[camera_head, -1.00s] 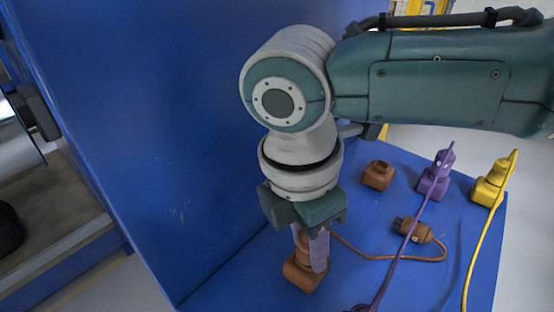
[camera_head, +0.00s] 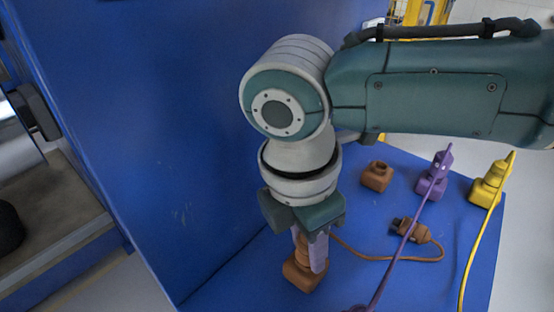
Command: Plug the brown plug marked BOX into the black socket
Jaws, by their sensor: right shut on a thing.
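My right gripper (camera_head: 311,255) points down, its fingers shut on a brown plug that they mostly hide. Right below is a brown block-shaped socket (camera_head: 304,276) on the blue table; I cannot tell whether the held plug is seated in it. A brown cord (camera_head: 390,258) runs from behind the gripper and loops to a brown plug (camera_head: 416,231) with dark prongs, lying on its side on the table. No BOX mark is readable and no black socket is visible. My left gripper is out of view.
An empty brown socket (camera_head: 377,176) stands farther back. A purple plug and socket (camera_head: 432,180) and a yellow plug and socket (camera_head: 489,187) stand to the right, their cords running forward. A tall blue wall (camera_head: 160,150) rises left of the gripper. The blue table (camera_head: 455,215) has bare patches.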

